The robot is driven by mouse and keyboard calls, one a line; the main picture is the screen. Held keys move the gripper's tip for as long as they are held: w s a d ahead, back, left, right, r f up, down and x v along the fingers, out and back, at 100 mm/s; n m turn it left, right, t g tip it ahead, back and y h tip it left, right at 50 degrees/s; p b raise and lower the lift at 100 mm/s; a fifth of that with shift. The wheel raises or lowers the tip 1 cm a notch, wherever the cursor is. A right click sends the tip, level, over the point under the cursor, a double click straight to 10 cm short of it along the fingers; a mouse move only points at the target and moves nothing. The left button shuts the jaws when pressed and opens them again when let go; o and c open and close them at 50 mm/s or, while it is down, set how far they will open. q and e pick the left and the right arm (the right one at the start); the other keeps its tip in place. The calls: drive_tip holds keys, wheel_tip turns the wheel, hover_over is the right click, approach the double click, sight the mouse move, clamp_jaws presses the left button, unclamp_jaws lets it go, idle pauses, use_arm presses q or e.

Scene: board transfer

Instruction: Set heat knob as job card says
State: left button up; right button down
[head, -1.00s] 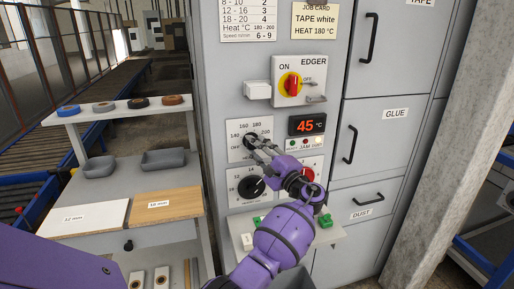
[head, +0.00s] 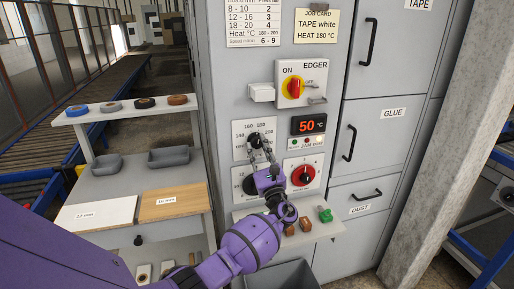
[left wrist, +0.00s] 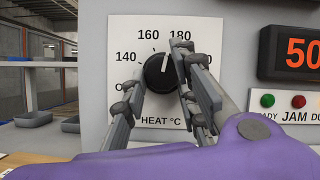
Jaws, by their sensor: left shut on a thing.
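The black heat knob (left wrist: 157,75) sits on a white dial plate (left wrist: 122,24) marked "HEAT °C". Its white pointer line aims up, between 160 and 180. My left gripper (left wrist: 162,82) has a finger on each side of the knob and is shut on it; the right finger partly covers the high end of the scale. In the head view the left gripper (head: 260,147) reaches up to the knob from below. The job card (head: 318,26) reads "TAPE white, HEAT 180 °C". The red display (head: 308,125) shows 50 °C. My right gripper is out of view.
The yellow and red ON/OFF switch (head: 294,88) is above. A second dial with a red knob (head: 303,175) is below right, and another dial is partly hidden by my arm. A small shelf (head: 328,229) with blocks juts out below. Drawers are on the right.

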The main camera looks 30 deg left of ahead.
use_arm(q)
drive_tip(key=shift+s+a+f+m+t+h+p, duration=0.2)
drive_tip(key=shift+m+t+h, duration=0.25)
drive_tip(key=shift+m, duration=0.45)
drive_tip(key=shift+s+a+m+t+h+p, duration=0.1)
drive_tip(key=shift+m+t+h+p, duration=0.3)
drive_tip(key=shift+m, duration=0.8)
drive_tip(key=o, duration=1)
drive_tip(key=shift+a+r, duration=0.1)
drive_tip(key=shift+w+t, duration=0.1)
drive_tip(key=shift+t, duration=0.15)
